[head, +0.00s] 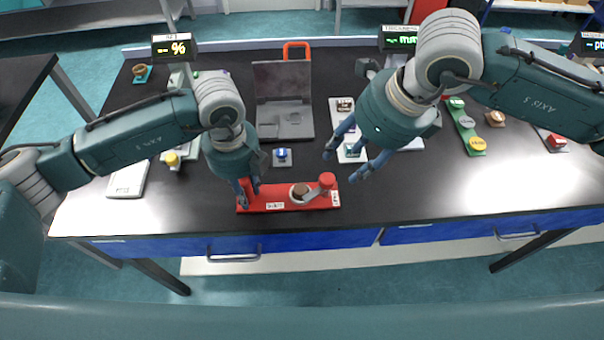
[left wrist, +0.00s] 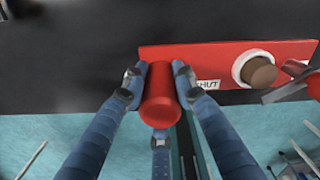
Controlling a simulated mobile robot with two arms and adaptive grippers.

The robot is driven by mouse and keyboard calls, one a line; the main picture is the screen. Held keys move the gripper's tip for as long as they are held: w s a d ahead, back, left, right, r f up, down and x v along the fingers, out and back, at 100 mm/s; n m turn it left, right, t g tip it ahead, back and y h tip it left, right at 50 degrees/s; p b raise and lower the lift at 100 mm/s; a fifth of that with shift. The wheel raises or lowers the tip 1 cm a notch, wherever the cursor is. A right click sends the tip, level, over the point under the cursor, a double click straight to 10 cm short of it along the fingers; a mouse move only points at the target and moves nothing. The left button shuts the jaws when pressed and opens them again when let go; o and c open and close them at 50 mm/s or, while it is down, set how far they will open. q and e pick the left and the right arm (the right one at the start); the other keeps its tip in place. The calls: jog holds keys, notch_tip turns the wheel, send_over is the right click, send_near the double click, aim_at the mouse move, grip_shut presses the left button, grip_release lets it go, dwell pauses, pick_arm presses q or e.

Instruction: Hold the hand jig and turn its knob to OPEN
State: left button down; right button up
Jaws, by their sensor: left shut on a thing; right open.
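The hand jig is a red base plate (head: 260,205) lying near the table's front edge; it also shows in the left wrist view (left wrist: 215,58). My left gripper (head: 247,196) is shut on the jig's upright red post (left wrist: 161,97) at its left end. Mid-plate is a white ring with a brown disc (head: 300,190). A grey lever runs from it to a red knob (head: 327,181) at the right, near the right-end label (head: 335,198), too small to read. A label ending "HUT" (left wrist: 208,85) lies left of the ring. My right gripper (head: 348,160) is open and empty, above and right of the knob.
Behind the jig are a small blue-topped item on a grey pad (head: 282,157) and a dark device with a raised panel (head: 284,120). A white board (head: 343,115) is partly hidden by my right gripper. The table's right front is clear.

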aim_at(328, 177)
jog(key=w+a+r+m+g+h, duration=0.2)
jog(key=a+m+h, duration=0.1)
jog(key=m, duration=0.2)
jog(key=f, duration=1.1)
jog(key=shift+a+f, duration=0.2)
jog(key=shift+c, duration=0.5)
jog(key=c, duration=1.1)
